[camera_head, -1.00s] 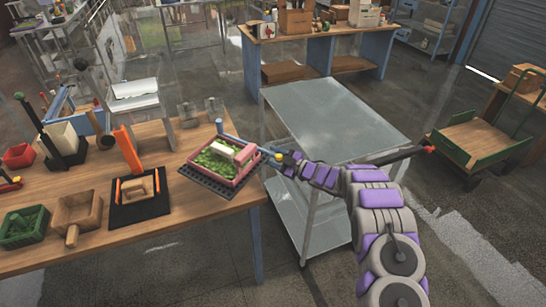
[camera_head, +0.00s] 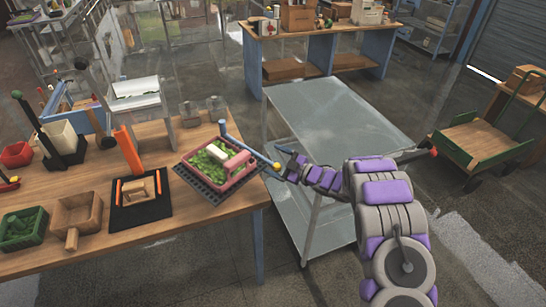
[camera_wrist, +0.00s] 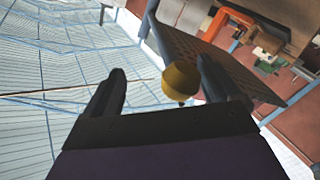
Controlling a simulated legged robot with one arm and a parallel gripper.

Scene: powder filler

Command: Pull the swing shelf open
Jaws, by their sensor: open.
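The swing shelf is a dark perforated plate (camera_head: 207,194) at the right end of the wooden table. A pink tray (camera_head: 240,181) of green contents with a white block stands on it. A blue bar (camera_head: 248,146) runs along its far side to a yellow knob (camera_head: 276,166). My gripper (camera_head: 284,169) is at the knob, past the table edge. In the wrist view the yellow knob (camera_wrist: 180,80) lies between the two dark open fingers, nearer the right one. Whether a finger touches it I cannot tell. The plate shows behind the right finger.
A grey metal cart (camera_head: 345,120) stands right of the table, behind my arm. On the table (camera_head: 100,190) are a black mat with an orange-handled fixture (camera_head: 136,185), a wooden box (camera_head: 78,215) and a green basket (camera_head: 22,230). A green trolley (camera_head: 478,140) stands at right.

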